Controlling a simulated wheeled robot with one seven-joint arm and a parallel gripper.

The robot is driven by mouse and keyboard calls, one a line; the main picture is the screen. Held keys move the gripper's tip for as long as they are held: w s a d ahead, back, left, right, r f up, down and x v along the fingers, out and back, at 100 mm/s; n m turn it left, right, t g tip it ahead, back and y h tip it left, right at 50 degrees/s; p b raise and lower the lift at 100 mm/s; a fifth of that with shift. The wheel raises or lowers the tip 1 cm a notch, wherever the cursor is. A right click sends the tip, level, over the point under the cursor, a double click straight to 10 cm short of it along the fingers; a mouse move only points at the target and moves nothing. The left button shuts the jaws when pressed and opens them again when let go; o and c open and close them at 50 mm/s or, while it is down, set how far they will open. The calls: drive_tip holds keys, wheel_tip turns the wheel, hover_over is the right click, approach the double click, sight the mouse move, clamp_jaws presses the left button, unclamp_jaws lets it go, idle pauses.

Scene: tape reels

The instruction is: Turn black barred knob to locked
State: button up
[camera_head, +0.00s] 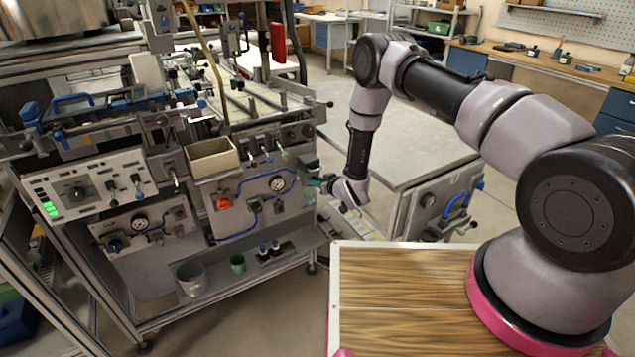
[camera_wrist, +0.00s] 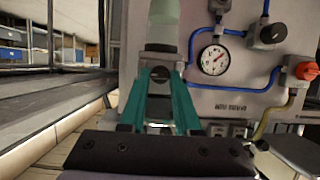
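The black barred knob is most likely the dark knob (camera_head: 255,207) between the orange knob and the round gauge on the front panel in the head view. It shows larger in the wrist view (camera_wrist: 271,33), at the upper right with a bar across its face. Its exact setting is too small to read. My gripper (camera_head: 321,182) is at the right end of the panel, apart from the knob. In the wrist view its teal fingers (camera_wrist: 160,72) converge at a grey and pale green piece (camera_wrist: 163,25); I cannot tell whether they grip it.
A gauge (camera_head: 277,183) and an orange knob (camera_head: 224,203) flank the dark knob, with blue tubing around them. A beige bin (camera_head: 212,158) and small levers stand above. Another dark knob (camera_head: 75,193) is on the left panel. A grey cabinet (camera_head: 408,165) stands right of my gripper.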

clamp_jaws()
drive_tip(key=shift+s+a+f+n+t+h, duration=0.15)
drive_tip(key=shift+n+t+h, duration=0.7)
drive_tip(key=shift+n, duration=1.4)
drive_tip(key=shift+s+a+f+n+t+h, duration=0.1)
drive_tip(key=shift+a+f+n+t+h, duration=0.2)
drive_tip(key=shift+n+t, duration=1.45)
drive_tip(key=shift+s+f+n+t+h, duration=0.1)
drive_tip(key=shift+n+t+h, duration=0.55)
drive_tip(key=shift+n, duration=2.05)
drive_tip(key=o, duration=0.7)
unclamp_jaws()
